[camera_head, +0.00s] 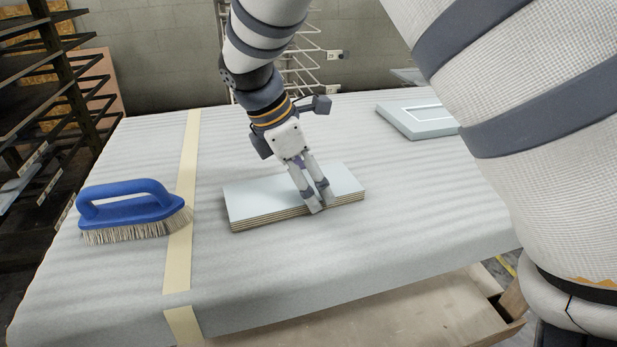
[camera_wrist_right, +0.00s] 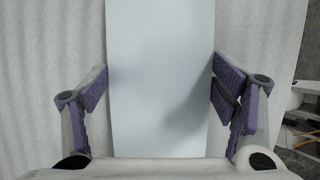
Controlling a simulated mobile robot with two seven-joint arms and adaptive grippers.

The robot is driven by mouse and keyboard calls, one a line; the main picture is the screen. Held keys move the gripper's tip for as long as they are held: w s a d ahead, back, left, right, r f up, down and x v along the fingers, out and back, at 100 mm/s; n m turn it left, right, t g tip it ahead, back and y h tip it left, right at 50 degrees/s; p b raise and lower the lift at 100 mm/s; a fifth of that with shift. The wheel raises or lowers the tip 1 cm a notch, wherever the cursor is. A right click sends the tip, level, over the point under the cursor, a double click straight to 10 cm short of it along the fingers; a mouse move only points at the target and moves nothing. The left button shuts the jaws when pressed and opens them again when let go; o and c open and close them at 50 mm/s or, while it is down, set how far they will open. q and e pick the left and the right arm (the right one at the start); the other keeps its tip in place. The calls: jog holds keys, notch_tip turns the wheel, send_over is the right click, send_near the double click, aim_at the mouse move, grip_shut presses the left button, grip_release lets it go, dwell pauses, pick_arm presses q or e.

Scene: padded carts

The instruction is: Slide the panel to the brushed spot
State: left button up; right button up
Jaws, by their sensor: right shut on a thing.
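The panel (camera_head: 255,197) is a flat pale blue board with layered plywood edges, lying on the padded cart top right of a pale yellow strip. My right gripper (camera_head: 317,205) reaches down over its right half and is shut on it. In the right wrist view the panel (camera_wrist_right: 160,80) runs between the two purple-padded fingers (camera_wrist_right: 160,88). A blue-handled brush (camera_head: 130,207) stands bristles down left of the strip, its right end over the strip's edge. I cannot make out a distinct brushed spot. My left gripper is out of view.
The pale yellow strip (camera_head: 184,220) crosses the grey padded cart top (camera_head: 330,265) from back to front. A pale blue framed panel (camera_head: 420,128) lies at the back right. Dark shelving (camera_head: 55,110) stands beyond the left edge. The padding in front of the panel is clear.

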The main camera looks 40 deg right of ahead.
aim_at(278, 191)
jog(key=shift+w+a, duration=0.2)
jog(key=shift+a, duration=0.3)
jog(key=o, duration=1.5)
jog(key=shift+c, duration=0.2)
jog(key=v, duration=1.2)
